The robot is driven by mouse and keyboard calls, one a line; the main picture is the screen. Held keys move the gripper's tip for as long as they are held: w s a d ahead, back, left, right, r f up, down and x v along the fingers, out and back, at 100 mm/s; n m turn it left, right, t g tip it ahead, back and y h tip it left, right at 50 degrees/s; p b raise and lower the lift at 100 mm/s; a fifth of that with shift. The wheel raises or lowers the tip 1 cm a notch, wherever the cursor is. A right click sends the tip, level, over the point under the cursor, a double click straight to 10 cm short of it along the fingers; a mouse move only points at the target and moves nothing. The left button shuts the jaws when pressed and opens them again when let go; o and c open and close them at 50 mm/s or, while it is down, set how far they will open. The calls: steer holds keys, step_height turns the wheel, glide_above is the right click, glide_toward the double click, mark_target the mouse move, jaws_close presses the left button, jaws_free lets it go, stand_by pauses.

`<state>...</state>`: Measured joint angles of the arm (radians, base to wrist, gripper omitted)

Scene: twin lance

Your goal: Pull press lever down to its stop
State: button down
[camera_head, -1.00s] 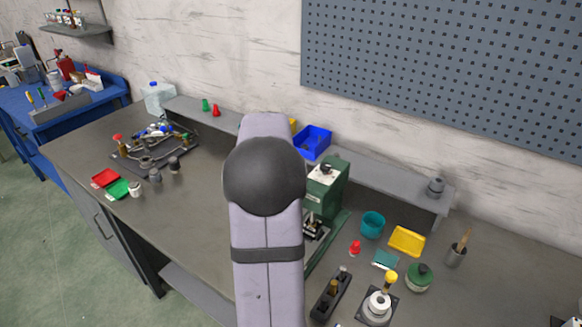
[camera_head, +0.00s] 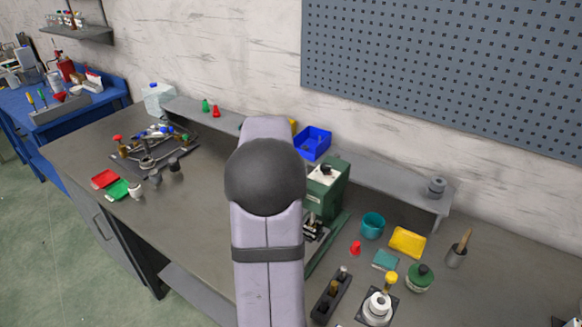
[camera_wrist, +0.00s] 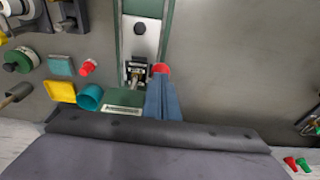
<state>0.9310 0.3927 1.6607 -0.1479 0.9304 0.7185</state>
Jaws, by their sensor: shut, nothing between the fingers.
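The green press (camera_head: 326,188) stands on the bench right of my arm in the head view; my arm hides its left side. In the wrist view its green head (camera_wrist: 112,97) and pale base plate (camera_wrist: 141,38) show. A red knob (camera_wrist: 160,69), apparently the end of the press lever, shows beside the press. The lever's shaft is hidden. My gripper (camera_wrist: 160,82) is shut and empty, its blue-grey fingers pointing at the red knob, with the tips overlapping or very near it. I cannot tell whether they touch. The head view hides my gripper behind my arm.
A teal cup (camera_head: 372,224), yellow tray (camera_head: 407,242), small red piece (camera_head: 355,248) and green round container (camera_head: 420,277) stand right of the press. A raised grey shelf (camera_head: 390,180) with a blue bin (camera_head: 313,142) runs behind.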

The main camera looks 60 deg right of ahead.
steer(key=shift+s+f, duration=0.1)
steer(key=shift+f, duration=0.25)
steer(key=shift+r, duration=0.1)
steer(key=shift+d+r+p, duration=0.15)
steer(key=shift+r+p, duration=1.2)
steer(key=shift+r, duration=0.15)
